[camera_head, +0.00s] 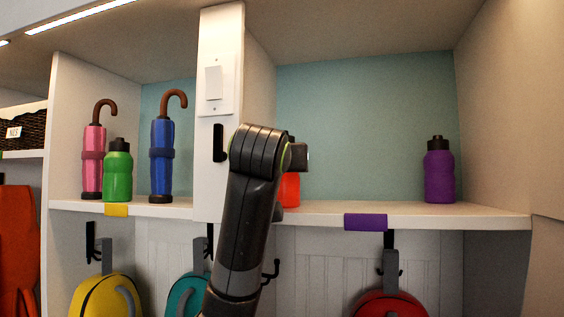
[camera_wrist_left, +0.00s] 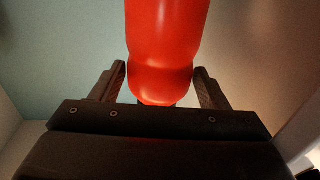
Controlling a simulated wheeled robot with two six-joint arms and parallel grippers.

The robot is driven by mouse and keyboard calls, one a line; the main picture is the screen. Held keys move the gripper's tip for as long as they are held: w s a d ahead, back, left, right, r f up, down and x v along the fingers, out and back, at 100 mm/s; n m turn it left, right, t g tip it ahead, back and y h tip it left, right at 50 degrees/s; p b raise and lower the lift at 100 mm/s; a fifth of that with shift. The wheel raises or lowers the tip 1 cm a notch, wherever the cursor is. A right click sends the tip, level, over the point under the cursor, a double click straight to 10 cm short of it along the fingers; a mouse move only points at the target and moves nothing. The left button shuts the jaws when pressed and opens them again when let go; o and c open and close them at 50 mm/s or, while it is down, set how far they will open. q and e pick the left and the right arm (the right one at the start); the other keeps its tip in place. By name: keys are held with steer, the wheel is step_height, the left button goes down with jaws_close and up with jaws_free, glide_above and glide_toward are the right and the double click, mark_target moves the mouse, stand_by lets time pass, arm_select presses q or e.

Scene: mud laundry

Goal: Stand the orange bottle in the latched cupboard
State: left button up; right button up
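The orange bottle (camera_head: 291,189) is on the right-hand shelf section in the head view, mostly hidden behind my left arm. Its base appears at shelf level; whether it touches the shelf cannot be told. In the left wrist view the bottle (camera_wrist_left: 165,45) fills the space between the fingers of my left gripper (camera_wrist_left: 161,80). The fingers appear to press on both its sides, near its narrowed part. My right gripper is not in view. No cupboard is clearly identifiable; a black handle (camera_head: 219,143) is on the white upright panel.
A purple bottle (camera_head: 439,171) stands at the shelf's right. Left of the panel stand a pink umbrella (camera_head: 93,160), a green bottle (camera_head: 117,172) and a blue umbrella (camera_head: 162,158). Bags hang below, including a red one (camera_head: 390,304). The shelf is clear between the orange and purple bottles.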

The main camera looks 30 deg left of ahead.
arm_select(q)
steer(key=shift+r, duration=0.1)
steer(key=b+v, duration=0.1)
steer(key=v, duration=0.1)
steer(key=b+v, duration=0.1)
steer(key=v, duration=0.1)
steer(key=b+v, duration=0.2)
steer(key=shift+s+f, duration=0.15)
steer(key=shift+f, duration=0.15)
steer(key=b+v, duration=0.2)
steer(key=b, duration=0.1)
steer(key=b+v, duration=0.2)
steer(key=b, duration=0.2)
steer(key=b+v, duration=0.1)
steer(key=b, duration=0.2)
steer(key=shift+s+d+r+b, duration=0.2)
steer(key=shift+s+r+b, duration=0.05)
steer(key=shift+s+b, duration=0.1)
